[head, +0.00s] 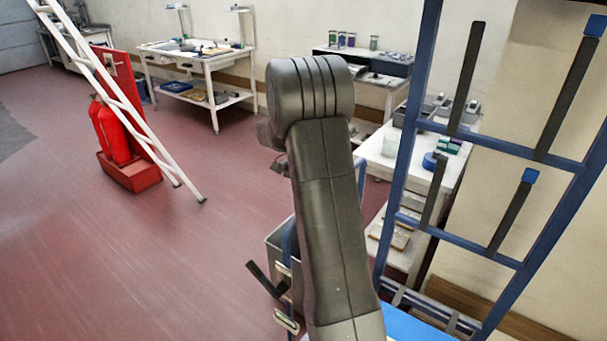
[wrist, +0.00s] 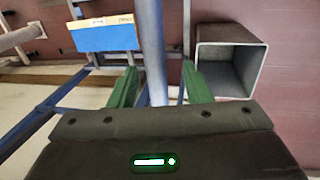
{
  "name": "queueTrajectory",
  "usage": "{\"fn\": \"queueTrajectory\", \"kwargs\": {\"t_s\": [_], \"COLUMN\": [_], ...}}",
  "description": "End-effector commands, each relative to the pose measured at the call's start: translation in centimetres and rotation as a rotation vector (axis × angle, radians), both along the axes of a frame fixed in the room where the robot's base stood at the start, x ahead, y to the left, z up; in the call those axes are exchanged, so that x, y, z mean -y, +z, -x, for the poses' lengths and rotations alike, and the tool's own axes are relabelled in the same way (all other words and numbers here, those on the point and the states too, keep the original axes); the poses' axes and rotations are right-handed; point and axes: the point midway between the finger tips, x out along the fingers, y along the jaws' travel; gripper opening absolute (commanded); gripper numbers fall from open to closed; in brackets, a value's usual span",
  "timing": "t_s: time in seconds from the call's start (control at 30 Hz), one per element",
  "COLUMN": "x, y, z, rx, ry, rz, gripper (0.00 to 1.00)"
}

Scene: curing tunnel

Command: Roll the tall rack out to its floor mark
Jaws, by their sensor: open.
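The tall rack (head: 409,130) is a blue frame with crossbars and dark slanting arms, some blue-capped. It stands upright at the right of the head view, cut off by the top edge. My gripper (wrist: 160,70) shows in the wrist view with two green fingers apart. A blue-grey post (wrist: 152,40) runs between the fingers, nearer the left one. I see a gap on its right side; contact on the left is unclear. In the head view my own dark arm hides the gripper. I cannot make out a floor mark.
A white ladder (head: 130,110) leans by red extinguishers (head: 115,132). White worktables (head: 195,55) line the wall. Red floor (head: 130,250) at left is clear.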

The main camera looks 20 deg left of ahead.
Motion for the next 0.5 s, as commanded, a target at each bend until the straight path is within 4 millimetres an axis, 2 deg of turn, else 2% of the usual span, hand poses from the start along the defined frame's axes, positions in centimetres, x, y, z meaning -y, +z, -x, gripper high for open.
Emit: {"fn": "queueTrajectory", "kwargs": {"t_s": [0.3,0.5], "x": [-1.5,-2.1], "y": [7.1,10.4], "z": [-0.4,-0.6], "rx": [0.005,0.004], "ry": [0.001,0.002], "rz": [-0.005,-0.003], "gripper": [0.44,0.44]}}
